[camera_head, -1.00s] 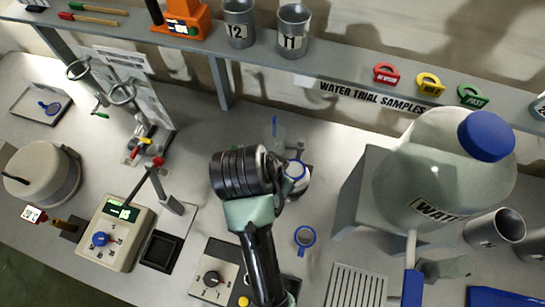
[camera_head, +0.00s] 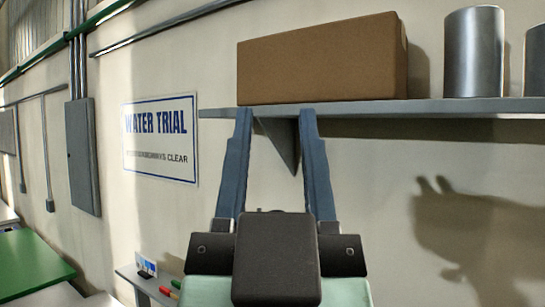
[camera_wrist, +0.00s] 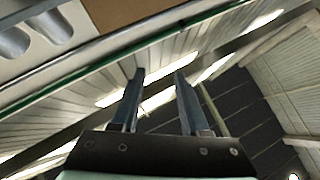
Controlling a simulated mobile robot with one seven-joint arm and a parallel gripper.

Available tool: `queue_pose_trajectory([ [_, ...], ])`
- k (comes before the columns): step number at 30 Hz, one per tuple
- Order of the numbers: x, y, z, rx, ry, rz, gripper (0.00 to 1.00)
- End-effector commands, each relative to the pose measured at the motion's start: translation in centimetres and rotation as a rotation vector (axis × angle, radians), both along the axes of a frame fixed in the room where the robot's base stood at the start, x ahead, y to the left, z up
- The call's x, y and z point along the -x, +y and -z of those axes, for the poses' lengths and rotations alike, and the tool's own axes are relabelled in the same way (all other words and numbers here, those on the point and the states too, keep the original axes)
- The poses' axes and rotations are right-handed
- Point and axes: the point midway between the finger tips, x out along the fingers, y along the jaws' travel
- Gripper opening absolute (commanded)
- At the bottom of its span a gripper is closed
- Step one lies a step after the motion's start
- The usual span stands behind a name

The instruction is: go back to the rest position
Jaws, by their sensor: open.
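My gripper (camera_head: 276,112) is in the middle of the head view, with its two grey-blue fingers pointing up and spread apart. Nothing is between the fingers. It is raised in front of the wall and overlaps the shelf's edge in the picture. In the wrist view my gripper (camera_wrist: 159,72) is also open and empty, with the ceiling behind it. The workbench with the flasks and instruments is out of the head view.
A wall shelf (camera_head: 400,108) holds a brown box (camera_head: 322,60) and a metal cylinder (camera_head: 474,52). A WATER TRIAL sign (camera_head: 160,138) and a grey panel (camera_head: 83,157) are on the left wall. A green surface (camera_head: 32,264) is at lower left.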

Motion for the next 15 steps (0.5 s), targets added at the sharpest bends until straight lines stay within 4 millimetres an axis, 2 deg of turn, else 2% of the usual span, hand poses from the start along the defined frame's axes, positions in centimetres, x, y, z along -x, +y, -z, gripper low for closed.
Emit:
queue_pose_trajectory([
  [1, 0.9, 0.1, -0.9, 0.01, -0.039, 0.003, 0.45],
  [4, 1.6, 0.3, -1.6, 0.021, -0.073, 0.007, 0.45],
  [13, 1.6, 0.2, -1.6, 0.02, -0.07, 0.007, 0.45],
  [15, 1.5, 0.3, -0.6, 0.02, -0.069, 0.005, 0.45],
])
